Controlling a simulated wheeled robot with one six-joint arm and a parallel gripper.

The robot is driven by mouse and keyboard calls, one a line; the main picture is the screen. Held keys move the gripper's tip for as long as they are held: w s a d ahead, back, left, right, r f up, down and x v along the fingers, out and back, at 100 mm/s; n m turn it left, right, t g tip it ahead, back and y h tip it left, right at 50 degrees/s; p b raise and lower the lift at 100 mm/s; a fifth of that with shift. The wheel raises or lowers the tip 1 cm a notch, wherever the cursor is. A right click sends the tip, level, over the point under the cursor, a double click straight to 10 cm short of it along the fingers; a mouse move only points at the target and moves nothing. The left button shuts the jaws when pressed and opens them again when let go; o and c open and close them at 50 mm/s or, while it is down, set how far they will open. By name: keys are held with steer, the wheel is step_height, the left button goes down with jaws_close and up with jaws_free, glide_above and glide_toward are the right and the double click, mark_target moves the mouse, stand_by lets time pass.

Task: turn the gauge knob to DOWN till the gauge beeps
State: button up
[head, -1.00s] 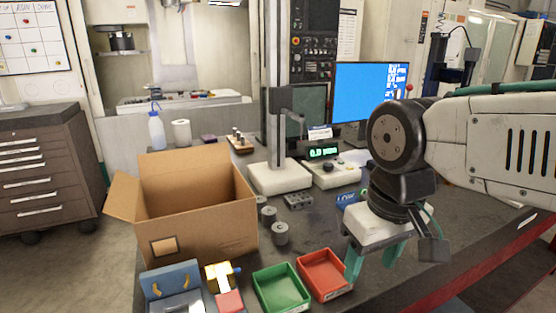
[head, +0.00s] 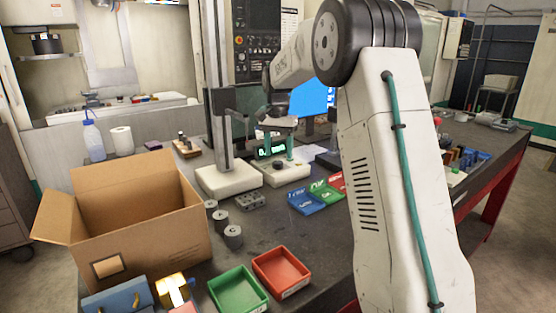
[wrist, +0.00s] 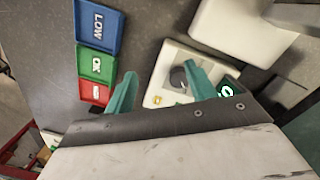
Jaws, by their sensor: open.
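The gauge (head: 290,174) is a white box with a green-lit display (head: 272,150) on the bench, beside the foot of a column stand. Its dark round knob (head: 277,164) shows on top. In the wrist view the knob (wrist: 178,77) lies between the two teal fingers of my gripper (wrist: 160,70), close to the right finger. My gripper is open and points down over the gauge. I cannot tell whether a finger touches the knob. The display (wrist: 228,90) is partly hidden by the right finger, and its reading is not clear.
Blue LOW (wrist: 97,28), green OK (wrist: 96,65) and red (wrist: 95,92) trays lie beside the gauge. The column stand (head: 228,180) is close on its other side. A cardboard box (head: 140,225), several grey cylinders and green and red bins (head: 280,272) stand nearer.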

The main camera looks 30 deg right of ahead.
mark_target(278, 162)
steer(key=w, duration=0.1)
steer(key=w+d+r+m, duration=0.1)
steer(key=w+d+m, duration=0.1)
steer(key=w, duration=0.1)
steer(key=shift+w+d+r+t, duration=0.1)
steer(key=shift+d+r+t, duration=0.1)
steer(key=shift+t, duration=0.2)
steer(key=shift+m, duration=0.5)
step_height(278, 162, down, 7)
steer(key=shift+f, duration=0.15)
steer(key=c, duration=1)
